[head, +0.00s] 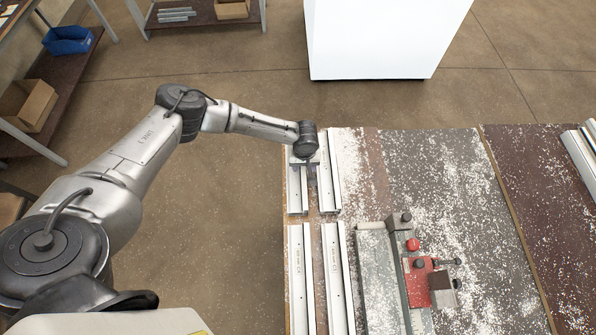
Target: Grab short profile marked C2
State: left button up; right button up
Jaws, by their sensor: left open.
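Several silver aluminium profiles lie lengthwise along the left edge of the bench. At the back are a left profile (297,198) and a right profile (334,175). In front of them are a front left profile (297,290) and a front right profile (334,285). Small dark markings show on the front pair, but they are too small to read, so I cannot tell which is C2. My left gripper (311,182) is open over the back pair, pointing down and partly covering them. I cannot tell whether it touches either. My right gripper is out of view.
A clamp fixture (417,277) with red parts and a dark knob stands right of the front profiles. The bench top (440,170) is strewn with white chips but otherwise clear behind it. A white block (380,35) stands beyond the bench. More profiles (582,150) lie at the far right.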

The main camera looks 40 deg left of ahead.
pick_arm(q)
jog(key=shift+f, duration=0.45)
jog(key=shift+c, duration=0.4)
jog(key=shift+r, duration=0.1)
grip_shut()
